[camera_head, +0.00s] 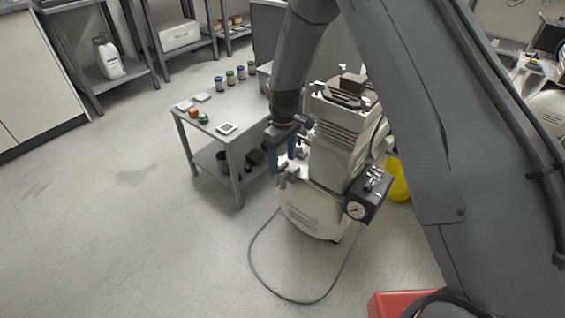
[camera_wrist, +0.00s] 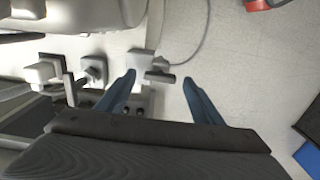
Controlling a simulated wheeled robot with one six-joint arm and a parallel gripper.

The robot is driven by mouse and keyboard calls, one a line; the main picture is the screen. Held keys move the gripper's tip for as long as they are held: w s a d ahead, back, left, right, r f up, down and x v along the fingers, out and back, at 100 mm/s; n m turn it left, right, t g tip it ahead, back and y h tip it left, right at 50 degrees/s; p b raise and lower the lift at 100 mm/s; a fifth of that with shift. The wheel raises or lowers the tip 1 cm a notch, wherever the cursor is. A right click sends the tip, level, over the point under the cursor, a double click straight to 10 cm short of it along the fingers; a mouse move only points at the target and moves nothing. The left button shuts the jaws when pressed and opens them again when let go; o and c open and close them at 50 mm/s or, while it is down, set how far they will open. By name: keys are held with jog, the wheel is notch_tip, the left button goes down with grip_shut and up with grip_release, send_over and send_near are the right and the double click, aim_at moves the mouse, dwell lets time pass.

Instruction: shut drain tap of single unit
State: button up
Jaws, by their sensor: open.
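The single compressor unit (camera_head: 345,140) stands on the floor, cream-coloured with a ribbed head on a rounded tank (camera_head: 312,212). A black box with a gauge (camera_head: 356,209) is on its right side. My gripper (camera_head: 283,172) is open at the unit's left side, with blue fingers pointing down. In the wrist view my gripper (camera_wrist: 158,97) has its fingers apart. A small grey fitting with a dark crossbar handle (camera_wrist: 160,77) lies between and just beyond the fingertips; it may be the drain tap. I see no contact with it. The arm hides part of the unit in the head view.
A grey table (camera_head: 233,112) with small jars and parts stands close left of the unit. A grey cable (camera_head: 262,283) loops on the floor in front. A red object (camera_head: 392,303) and a yellow one (camera_head: 398,180) are at right. Floor at left is clear.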

jog(key=shift+f, duration=0.55)
jog(key=c, duration=1)
jog(key=shift+c, duration=0.2)
